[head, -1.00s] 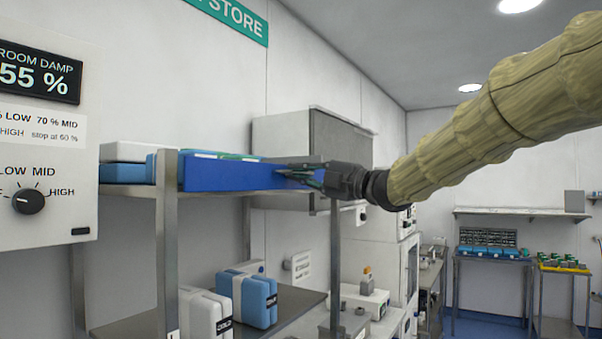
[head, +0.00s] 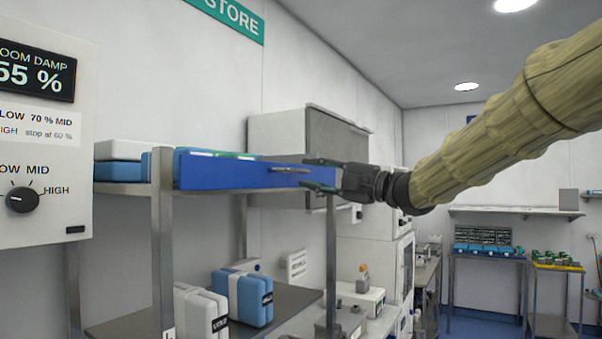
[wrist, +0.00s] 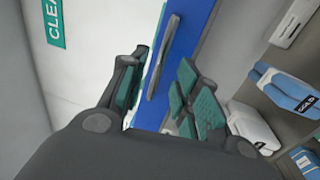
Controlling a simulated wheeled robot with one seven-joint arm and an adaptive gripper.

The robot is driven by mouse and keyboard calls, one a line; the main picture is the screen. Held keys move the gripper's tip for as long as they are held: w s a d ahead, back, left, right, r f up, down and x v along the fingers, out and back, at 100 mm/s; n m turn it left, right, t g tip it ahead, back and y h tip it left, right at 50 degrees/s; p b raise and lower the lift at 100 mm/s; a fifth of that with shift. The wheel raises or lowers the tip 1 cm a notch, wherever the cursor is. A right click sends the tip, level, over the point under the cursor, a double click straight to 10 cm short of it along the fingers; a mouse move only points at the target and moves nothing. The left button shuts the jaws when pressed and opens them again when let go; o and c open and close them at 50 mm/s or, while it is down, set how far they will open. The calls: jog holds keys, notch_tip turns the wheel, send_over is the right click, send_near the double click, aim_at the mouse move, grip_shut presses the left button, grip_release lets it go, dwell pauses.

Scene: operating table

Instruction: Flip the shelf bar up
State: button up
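The shelf bar is a long blue panel (head: 228,174) standing upright along the front edge of the upper shelf. It has a grey handle (head: 290,169) near its right end. My gripper (head: 321,174) is open at the right end of the bar, with its fingers apart and nothing between them in the head view. In the wrist view the blue bar (wrist: 184,62) and its handle (wrist: 163,56) lie ahead, between the lines of the two green-padded fingers (wrist: 160,95). The fingers look apart from the handle.
Blue and white packs (head: 122,168) lie on the upper shelf behind the bar. More packs (head: 243,296) stand on the lower shelf (head: 290,309). A steel post (head: 162,255) holds the shelf at the left. A control panel (head: 45,150) is at far left.

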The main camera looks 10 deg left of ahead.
jog(key=v, duration=0.7)
dwell(0.3)
